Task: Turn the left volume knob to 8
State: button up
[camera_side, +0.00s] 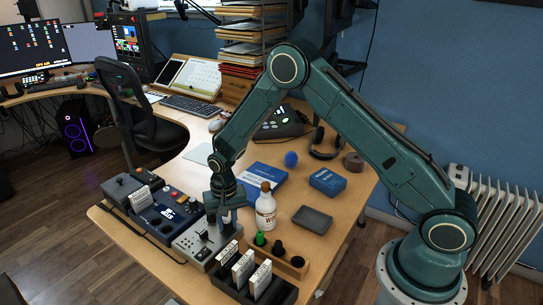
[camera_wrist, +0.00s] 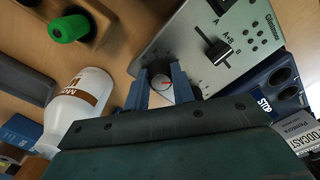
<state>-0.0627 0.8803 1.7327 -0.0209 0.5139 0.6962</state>
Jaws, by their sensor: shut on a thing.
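A silver control panel (camera_side: 190,246) lies at the front of the desk. In the wrist view the panel (camera_wrist: 190,38) shows a black slider (camera_wrist: 217,50) marked A, A+B and B. My gripper (camera_side: 222,214) points down over the panel's far end. In the wrist view my gripper (camera_wrist: 161,91) has its blue fingers on either side of a small round knob (camera_wrist: 159,87) and is shut on it.
A white bottle with a brown label (camera_side: 266,210) stands close beside my gripper. A wooden block with green and black knobs (camera_side: 295,266) and a black rack of white cards (camera_side: 228,287) lie in front. A blue console (camera_side: 165,217) adjoins the panel. A grey tray (camera_side: 313,219) lies right of the bottle.

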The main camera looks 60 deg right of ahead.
aim_at(228, 221)
jog(key=shift+m, duration=0.5)
jog(key=o, duration=1)
notch_tip(228, 221, up, 14)
dwell(0.4)
jog(key=shift+s+d, duration=0.1)
